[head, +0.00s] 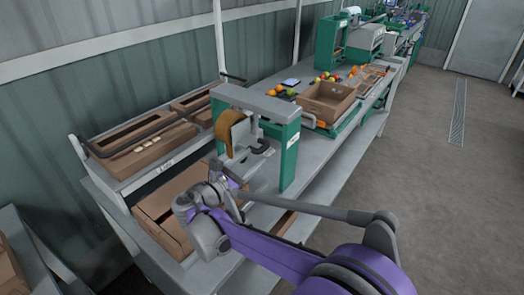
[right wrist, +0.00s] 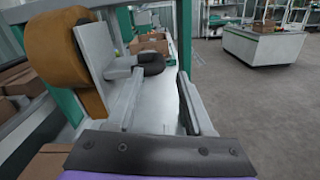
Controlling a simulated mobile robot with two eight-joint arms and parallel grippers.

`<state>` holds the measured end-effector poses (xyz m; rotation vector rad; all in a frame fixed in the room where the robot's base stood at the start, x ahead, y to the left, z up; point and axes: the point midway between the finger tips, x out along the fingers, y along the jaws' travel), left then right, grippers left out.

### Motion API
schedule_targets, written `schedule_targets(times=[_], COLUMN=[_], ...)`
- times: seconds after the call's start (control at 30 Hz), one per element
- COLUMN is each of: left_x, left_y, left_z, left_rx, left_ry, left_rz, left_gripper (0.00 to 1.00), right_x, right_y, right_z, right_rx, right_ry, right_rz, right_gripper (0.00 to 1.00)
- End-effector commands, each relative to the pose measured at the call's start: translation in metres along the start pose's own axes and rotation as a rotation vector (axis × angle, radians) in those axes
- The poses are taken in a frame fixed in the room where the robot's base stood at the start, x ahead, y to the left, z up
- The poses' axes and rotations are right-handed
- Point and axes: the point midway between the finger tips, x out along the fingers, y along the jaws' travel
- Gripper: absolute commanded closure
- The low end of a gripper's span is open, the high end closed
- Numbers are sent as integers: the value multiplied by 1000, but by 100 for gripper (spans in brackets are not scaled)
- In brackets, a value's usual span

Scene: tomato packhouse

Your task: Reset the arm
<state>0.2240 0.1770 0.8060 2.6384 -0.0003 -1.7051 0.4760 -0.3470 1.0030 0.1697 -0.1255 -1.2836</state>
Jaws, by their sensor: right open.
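My right arm (head: 265,250), purple and grey, reaches in from the lower right in the head view. Its gripper (head: 228,178) is beside the green and grey taping arch on the bench, just below its brown tape roll (head: 233,128). In the right wrist view my right gripper (right wrist: 160,78) has its two fingers apart, with bench surface showing between them and nothing held. The tape roll (right wrist: 70,45) and its grey bracket stand close to the left finger. I cannot tell whether they touch. My left gripper is not in view.
The taping arch (head: 290,145) stands over the bench (head: 330,165). An open carton (head: 325,100) and several tomatoes lie beyond it. Trays of cartons sit on a raised shelf (head: 165,172). The floor at right is clear.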

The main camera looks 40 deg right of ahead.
Motion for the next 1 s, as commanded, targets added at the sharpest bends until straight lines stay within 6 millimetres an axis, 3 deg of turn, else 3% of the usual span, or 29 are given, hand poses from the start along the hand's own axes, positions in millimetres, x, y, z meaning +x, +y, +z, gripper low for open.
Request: schedule_targets(times=[0.2,0.77,0.87,1.0], left_x=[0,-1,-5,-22], left_y=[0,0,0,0], left_z=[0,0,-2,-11], left_rx=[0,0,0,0], left_ry=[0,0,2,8], left_rz=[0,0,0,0], left_gripper=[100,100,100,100], right_x=[-23,-24,-24,-28], right_y=[0,-1,-9,-47], right_z=[0,0,1,-1], right_rx=[0,2,39,228], right_ry=[0,2,42,237], right_rz=[0,-1,-11,-69], right_gripper=[48,48,48,48])
